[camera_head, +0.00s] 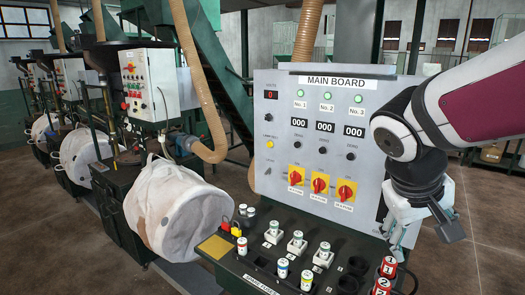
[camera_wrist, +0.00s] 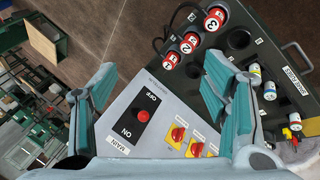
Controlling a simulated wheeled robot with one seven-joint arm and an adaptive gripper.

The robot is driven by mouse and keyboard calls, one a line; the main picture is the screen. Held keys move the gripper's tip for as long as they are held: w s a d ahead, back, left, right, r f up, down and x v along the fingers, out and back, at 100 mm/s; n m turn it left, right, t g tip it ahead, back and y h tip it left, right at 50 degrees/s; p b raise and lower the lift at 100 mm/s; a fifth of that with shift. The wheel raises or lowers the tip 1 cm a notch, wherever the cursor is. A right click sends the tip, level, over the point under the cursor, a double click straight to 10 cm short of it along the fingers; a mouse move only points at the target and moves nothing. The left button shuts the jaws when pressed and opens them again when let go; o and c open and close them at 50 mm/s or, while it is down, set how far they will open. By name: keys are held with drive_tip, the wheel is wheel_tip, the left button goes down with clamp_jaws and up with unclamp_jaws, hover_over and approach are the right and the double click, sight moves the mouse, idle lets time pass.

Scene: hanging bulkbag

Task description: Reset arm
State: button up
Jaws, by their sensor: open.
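My gripper (camera_head: 402,238) hangs fingers-down at the right end of the main board (camera_head: 318,110), above the right side of the spare tray. In the wrist view its two grey-and-teal fingers (camera_wrist: 160,100) are spread wide with nothing between them. My arm comes in from the upper right of the head view, bent down at the wrist. The gripper's far side is partly hidden in the head view.
White bulk bags (camera_head: 180,212) hang at machines on the left. Brown floor (camera_head: 490,215) is open at the right.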

drive_tip(key=s+a+r+t+y, duration=0.2)
drive_tip(key=s+a+y, duration=0.3)
drive_tip(key=s, duration=0.6)
drive_tip(key=shift+s+a+t, duration=0.25)
drive_tip(key=shift+a+t, duration=0.15)
drive_tip(key=shift+a, duration=1)
